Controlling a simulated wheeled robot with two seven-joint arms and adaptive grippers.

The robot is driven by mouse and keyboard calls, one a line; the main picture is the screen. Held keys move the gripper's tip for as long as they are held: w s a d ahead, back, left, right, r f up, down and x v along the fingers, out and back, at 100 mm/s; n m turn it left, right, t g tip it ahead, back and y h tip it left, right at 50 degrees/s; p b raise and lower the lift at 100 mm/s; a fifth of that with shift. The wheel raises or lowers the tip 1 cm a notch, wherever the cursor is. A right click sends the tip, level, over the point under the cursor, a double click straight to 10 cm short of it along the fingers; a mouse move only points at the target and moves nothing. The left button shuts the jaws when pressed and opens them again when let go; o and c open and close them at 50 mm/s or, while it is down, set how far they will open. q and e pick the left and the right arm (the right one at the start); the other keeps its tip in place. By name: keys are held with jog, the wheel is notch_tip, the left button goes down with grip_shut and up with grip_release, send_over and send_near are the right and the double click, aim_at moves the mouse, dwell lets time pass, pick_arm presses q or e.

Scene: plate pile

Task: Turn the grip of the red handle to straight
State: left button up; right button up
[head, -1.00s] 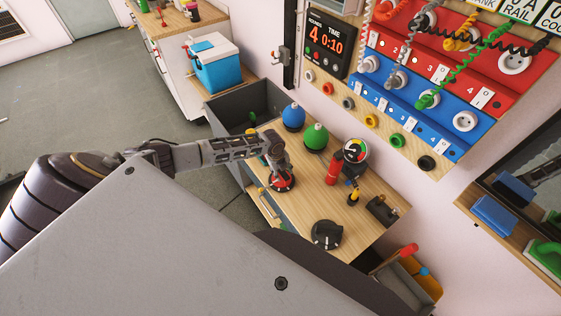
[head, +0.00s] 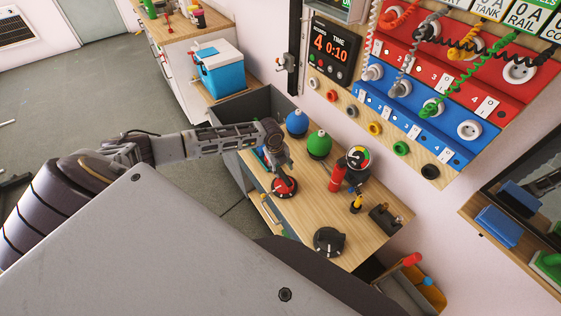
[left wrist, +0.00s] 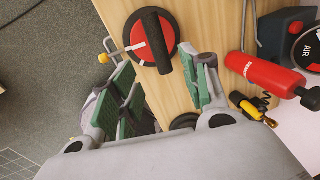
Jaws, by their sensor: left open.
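The red handle (head: 285,188) is a round red dial with a black bar grip on the wooden bench top. In the left wrist view the red handle (left wrist: 131,34) shows at the top, its black grip (left wrist: 156,40) running nearly up and down the picture with a slight tilt. White marks sit on the dial. My left gripper (head: 282,172) is just above the handle. In the left wrist view the green-padded fingers of my left gripper (left wrist: 157,68) are open, one on each side of the grip's lower end, with nothing held. My right gripper is not in view.
A black knob (head: 329,240) stands nearer the front. Blue (head: 297,122) and green (head: 319,145) domes, a red cylinder (head: 337,178) and a gauge (head: 358,157) stand behind. Bare wood lies between dial and cylinder.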

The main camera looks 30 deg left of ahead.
pick_arm(q)
jog(key=shift+s+a+r, duration=0.1)
jog(key=shift+s+r, duration=0.05)
jog(key=shift+r, duration=0.5)
jog(key=shift+s+a+r, duration=0.1)
jog(key=shift+r, duration=0.55)
